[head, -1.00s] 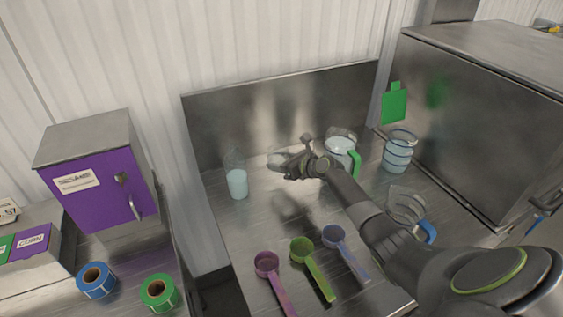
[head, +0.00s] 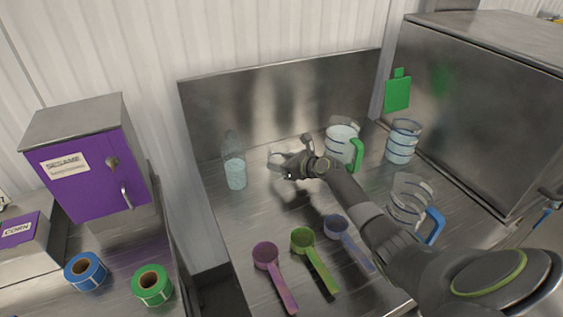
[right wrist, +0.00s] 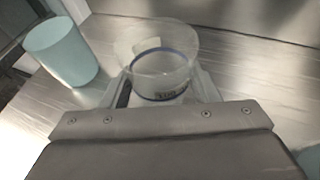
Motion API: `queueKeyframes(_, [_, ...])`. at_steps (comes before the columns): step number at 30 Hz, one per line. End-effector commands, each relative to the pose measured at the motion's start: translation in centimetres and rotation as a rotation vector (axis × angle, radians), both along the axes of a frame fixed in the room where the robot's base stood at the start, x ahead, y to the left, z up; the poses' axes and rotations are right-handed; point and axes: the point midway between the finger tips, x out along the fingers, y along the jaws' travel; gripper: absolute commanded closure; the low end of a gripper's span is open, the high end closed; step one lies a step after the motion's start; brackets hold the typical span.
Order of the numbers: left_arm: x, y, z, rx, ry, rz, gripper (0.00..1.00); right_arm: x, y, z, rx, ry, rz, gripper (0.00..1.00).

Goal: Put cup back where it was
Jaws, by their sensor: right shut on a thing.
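My right gripper (head: 287,168) is shut on a small clear cup (head: 276,159) over the back middle of the steel table. In the right wrist view the cup (right wrist: 163,48) stands between the two fingers (right wrist: 168,90). It is see-through, with a dark blue ring and a small label low on it. I cannot tell whether its base touches the table. My left gripper is not in view.
A green-handled jug (head: 342,143), a banded clear jug (head: 402,143) and a blue-handled jug (head: 407,207) stand to the right. Purple (head: 267,256), green (head: 303,240) and blue (head: 337,227) scoops lie in front. A steel splash panel (head: 285,100) closes the back. The left middle is clear.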

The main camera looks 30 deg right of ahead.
Motion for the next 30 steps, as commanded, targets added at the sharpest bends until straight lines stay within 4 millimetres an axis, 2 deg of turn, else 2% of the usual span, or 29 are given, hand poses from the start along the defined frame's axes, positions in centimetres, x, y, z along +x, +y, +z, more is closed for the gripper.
queueKeyframes(16, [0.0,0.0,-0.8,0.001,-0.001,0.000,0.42,0.0,0.0,-1.1,0.002,0.000,-0.001,0.71])
queueKeyframes(17, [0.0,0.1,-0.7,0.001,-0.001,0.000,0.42,0.0,0.0,-1.0,0.001,-0.001,0.000,0.41])
queueKeyframes(21, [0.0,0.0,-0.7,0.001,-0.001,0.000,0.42,0.0,0.0,-1.0,0.001,-0.001,0.000,0.23])
queueKeyframes(22, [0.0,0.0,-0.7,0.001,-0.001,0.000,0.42,0.0,0.0,-1.0,0.001,-0.001,0.000,0.20])
queueKeyframes(30, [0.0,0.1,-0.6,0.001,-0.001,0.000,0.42,0.0,0.0,-1.0,0.001,0.000,0.000,0.20])
